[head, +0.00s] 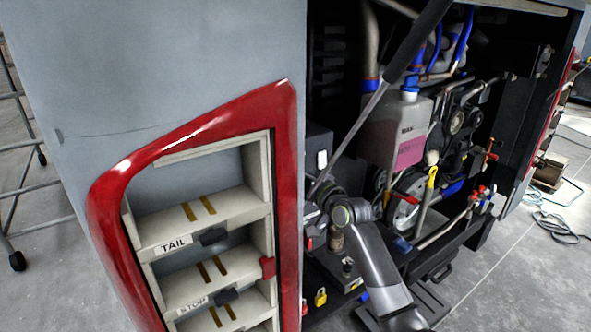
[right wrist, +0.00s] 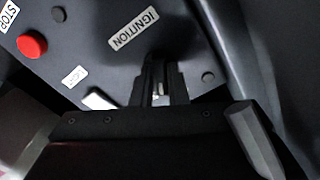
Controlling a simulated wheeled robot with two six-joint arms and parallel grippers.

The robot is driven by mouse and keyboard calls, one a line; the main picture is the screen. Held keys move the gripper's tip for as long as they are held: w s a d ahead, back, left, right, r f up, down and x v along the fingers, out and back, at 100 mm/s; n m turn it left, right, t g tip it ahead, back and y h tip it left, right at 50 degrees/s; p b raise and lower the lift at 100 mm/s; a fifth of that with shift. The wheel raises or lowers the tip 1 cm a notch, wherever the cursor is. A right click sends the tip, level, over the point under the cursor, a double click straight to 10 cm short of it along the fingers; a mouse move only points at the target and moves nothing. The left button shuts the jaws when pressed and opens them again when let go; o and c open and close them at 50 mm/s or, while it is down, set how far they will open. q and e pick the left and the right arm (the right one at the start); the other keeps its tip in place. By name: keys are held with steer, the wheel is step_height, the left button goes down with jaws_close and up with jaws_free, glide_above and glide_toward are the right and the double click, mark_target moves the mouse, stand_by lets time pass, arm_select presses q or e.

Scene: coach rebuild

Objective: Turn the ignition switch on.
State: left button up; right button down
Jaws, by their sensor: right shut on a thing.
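In the right wrist view, the white IGNITION label (right wrist: 134,29) is on a dark panel (right wrist: 95,35). My right gripper (right wrist: 160,88) is just beside the label, its two dark fingers shut on the ignition switch. The fingers hide most of the switch; only a small pale bit shows between them, and its position cannot be read. In the head view, my right arm reaches into the engine bay from below, with the right gripper (head: 318,190) at the bay's left side, its fingertips hard to make out. My left gripper is not in view.
The panel also has a red button (right wrist: 32,44), a STOP label (right wrist: 8,15) and a white switch (right wrist: 98,100). A prop rod (head: 365,115) slants across the bay near my arm. A red-framed rack (head: 195,143) stands left; a white tank (head: 397,130) stands right.

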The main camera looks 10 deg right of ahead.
stand_by(0.3)
steer(key=shift+r+m+p, duration=0.1)
steer(key=shift+m+p, duration=0.5)
steer(key=shift+p, duration=0.15)
steer(key=c, duration=1.9)
jaws_free()
steer(key=shift+w+d+m+p, duration=0.1)
steer(key=shift+d+m+p, duration=0.15)
steer(key=shift+m+p, duration=0.65)
steer(key=shift+a+r+m, duration=0.1)
steer(key=shift+r+m, duration=0.05)
steer(key=shift+m, duration=0.15)
jaws_close()
steer(key=shift+s+a+m, duration=0.1)
steer(key=shift+s+m, duration=0.1)
steer(key=shift+m, duration=1)
steer(key=o, duration=0.7)
jaws_free()
steer(key=shift+c, duration=0.2)
